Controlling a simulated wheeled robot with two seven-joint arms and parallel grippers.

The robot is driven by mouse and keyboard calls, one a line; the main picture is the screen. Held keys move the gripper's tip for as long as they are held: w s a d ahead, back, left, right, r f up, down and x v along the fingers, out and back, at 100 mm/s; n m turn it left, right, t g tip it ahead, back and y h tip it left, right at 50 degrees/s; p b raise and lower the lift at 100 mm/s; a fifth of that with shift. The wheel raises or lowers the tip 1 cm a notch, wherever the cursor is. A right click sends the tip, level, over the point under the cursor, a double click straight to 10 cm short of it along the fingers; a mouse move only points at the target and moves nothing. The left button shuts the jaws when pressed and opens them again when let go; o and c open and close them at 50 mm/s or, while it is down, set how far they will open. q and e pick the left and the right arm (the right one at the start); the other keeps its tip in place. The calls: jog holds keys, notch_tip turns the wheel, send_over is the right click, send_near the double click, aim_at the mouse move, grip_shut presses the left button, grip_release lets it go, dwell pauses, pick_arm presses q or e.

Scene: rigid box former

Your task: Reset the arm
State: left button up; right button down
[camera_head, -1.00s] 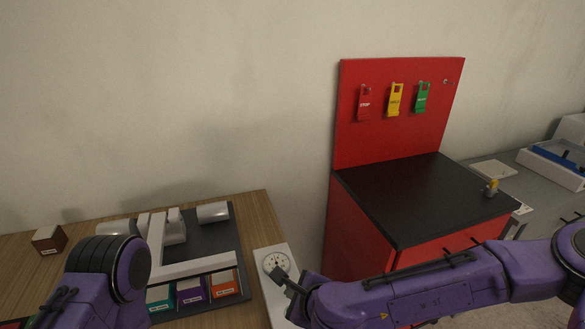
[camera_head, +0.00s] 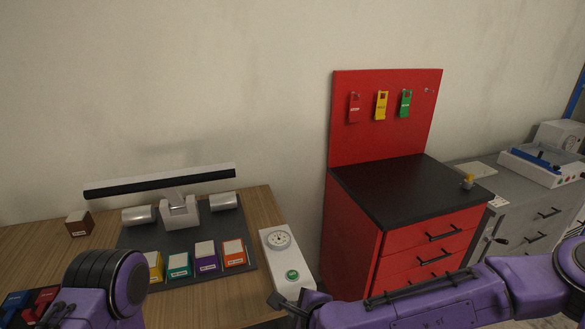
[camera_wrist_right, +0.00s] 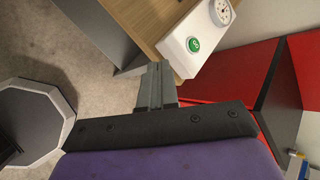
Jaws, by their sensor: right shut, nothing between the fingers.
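The box former has a dark base plate (camera_head: 190,232) on the wooden table, with a grey block (camera_head: 179,212) between two silver cylinders. Its long white and black bar (camera_head: 160,183) stands raised behind the plate. A white control panel with a dial (camera_head: 278,239) and a green button (camera_head: 292,275) is at the plate's right. My right gripper (camera_head: 290,305) is shut and empty just in front of the panel, partly cut off by the bottom edge. In the right wrist view its fingers (camera_wrist_right: 155,82) are together beside the panel. My left gripper is out of view; only its arm shows.
Several coloured boxes (camera_head: 206,256) line the plate's front, and a brown box (camera_head: 79,223) stands at left. A red cabinet (camera_head: 350,235) with hanging tags is right of the table. A grey cabinet (camera_head: 530,215) stands farther right.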

jog(key=s+d+f+n+g+h+b, duration=0.15)
jog(key=s+d+f+n, duration=0.35)
jog(key=f, duration=0.6)
jog(key=s+d+f+n+g+h+b, duration=0.1)
jog(key=s+d+f+n+h+b, duration=0.1)
jog(key=s+d+f, duration=0.6)
pick_arm(q)
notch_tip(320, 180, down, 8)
jog(key=b, duration=0.4)
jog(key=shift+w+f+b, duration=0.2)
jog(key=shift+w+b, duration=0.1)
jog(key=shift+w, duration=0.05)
pick_arm(e)
jog(key=s+d+f+n+g+h, duration=0.1)
jog(key=s+d+f+n+h, duration=0.1)
jog(key=s+d+f, duration=0.3)
jog(key=s+d+f+n+g+h, duration=0.1)
jog(key=s+d+f+n+h, duration=0.1)
jog(key=s+d+f, duration=0.3)
jog(key=d+f+n, duration=0.1)
jog(key=d+f, duration=0.2)
jog(key=d, duration=0.3)
jog(key=shift+s+d+n, duration=0.25)
jog(key=shift+s+n, duration=0.05)
jog(key=shift+n, duration=0.1)
jog(key=shift+f+g, duration=0.1)
jog(key=shift+g, duration=0.15)
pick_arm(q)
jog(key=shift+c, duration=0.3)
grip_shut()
